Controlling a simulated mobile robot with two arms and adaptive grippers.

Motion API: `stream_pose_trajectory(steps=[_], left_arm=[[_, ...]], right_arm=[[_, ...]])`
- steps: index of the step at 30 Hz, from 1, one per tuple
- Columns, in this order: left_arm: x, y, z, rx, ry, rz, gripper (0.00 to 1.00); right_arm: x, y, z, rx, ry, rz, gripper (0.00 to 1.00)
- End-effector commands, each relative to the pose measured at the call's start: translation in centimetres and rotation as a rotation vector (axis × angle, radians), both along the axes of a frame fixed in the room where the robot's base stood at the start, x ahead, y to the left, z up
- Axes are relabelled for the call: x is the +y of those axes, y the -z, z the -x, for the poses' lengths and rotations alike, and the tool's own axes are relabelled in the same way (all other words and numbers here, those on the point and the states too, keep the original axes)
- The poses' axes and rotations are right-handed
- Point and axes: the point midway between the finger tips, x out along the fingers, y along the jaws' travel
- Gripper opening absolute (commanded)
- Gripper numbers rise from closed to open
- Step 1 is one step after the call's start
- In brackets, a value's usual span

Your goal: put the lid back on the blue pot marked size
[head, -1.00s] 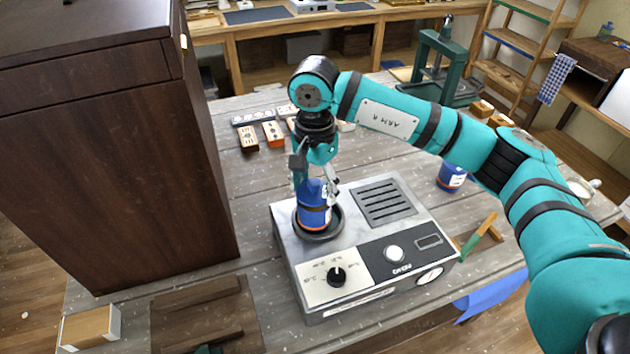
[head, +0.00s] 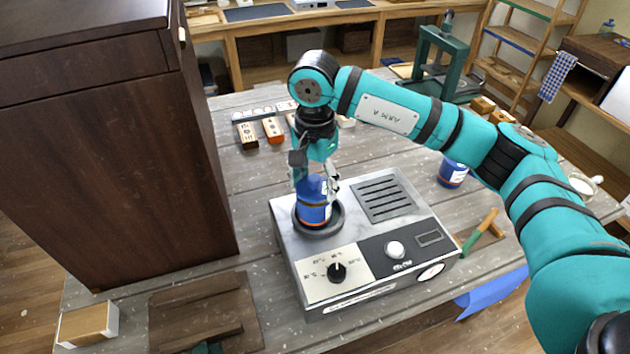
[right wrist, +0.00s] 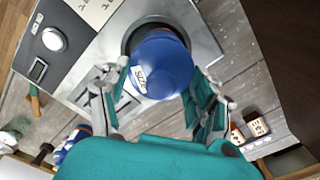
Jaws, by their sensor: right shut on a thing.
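The blue pot (head: 314,214) with an orange band stands upright on the round black plate of the metal device in the head view. My right gripper (head: 314,180) is at its top, pointing down, shut on the blue lid (right wrist: 163,68). In the right wrist view the rounded blue lid is between the two fingers, in line with the pot, with a white label on its near left side. The lid hides most of the pot there, so I cannot tell whether it is fully seated. My left gripper does not show clearly; only a small dark teal part is at the bottom edge.
The metal device (head: 365,300) has a dial, a white button and a vent. A second blue pot (head: 452,174) stands to its right. A tall dark cabinet (head: 110,160) rises on the left. Small labelled blocks (head: 272,130) lie behind. Bare table lies between cabinet and device.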

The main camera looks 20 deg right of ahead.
Motion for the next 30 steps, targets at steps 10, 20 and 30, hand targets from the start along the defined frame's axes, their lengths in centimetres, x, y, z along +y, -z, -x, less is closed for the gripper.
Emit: stream_pose_trajectory(steps=[10,20,30], left_arm=[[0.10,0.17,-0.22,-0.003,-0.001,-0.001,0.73],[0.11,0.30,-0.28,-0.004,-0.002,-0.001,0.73],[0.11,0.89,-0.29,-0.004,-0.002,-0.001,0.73]], right_arm=[[0.00,-0.04,0.00,0.000,0.000,0.000,0.43],[0.01,0.01,0.00,0.000,0.000,0.000,0.43],[0.04,0.01,0.04,0.000,0.000,0.000,0.43]])
